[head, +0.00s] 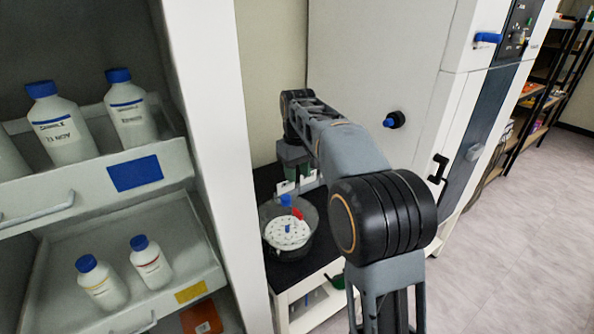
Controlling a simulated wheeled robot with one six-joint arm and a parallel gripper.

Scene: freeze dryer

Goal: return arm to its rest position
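My arm reaches from the lower right toward the back in the head view. My gripper (297,184) points down above the black bench, over the far side of a dark round vessel (312,246). Its two pale fingertips show apart, with nothing visible between them. The vessel holds a white disc (281,237) with several small holes and a short blue knob. A blue piece (286,200) and a red piece (298,214) stand at the disc's far edge, just below the gripper. I cannot tell whether the gripper touches them.
A tall pale cabinet (400,60) with a blue handle stands behind and right of my arm. A shelf unit (205,130) with several blue-capped white bottles stands close on the left. Open floor (520,230) lies to the right, with dark shelves (535,95) farther back.

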